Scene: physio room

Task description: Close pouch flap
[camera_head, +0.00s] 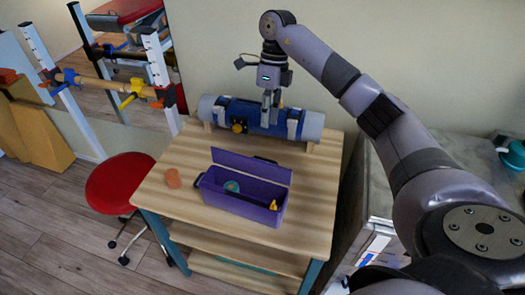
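A blue pouch-like cover (248,117) is wrapped on a grey roll lying across the back of the table. It has a yellow knob-like piece (239,126) on its front and light straps near its ends. I cannot make out whether its flap is raised or down. My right gripper (270,118) points down over the right part of the blue cover. Its fingers are close together and overlap the cover in the picture. Whether they touch or hold it is too small to tell. My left gripper is not in view.
An open purple box (238,206) with a raised lid (251,165) stands on the wooden table (187,205), holding a green round item and a yellow item. An orange cup-like object (173,178) is left of it. A red stool (122,183) stands left; a metal cabinet stands right.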

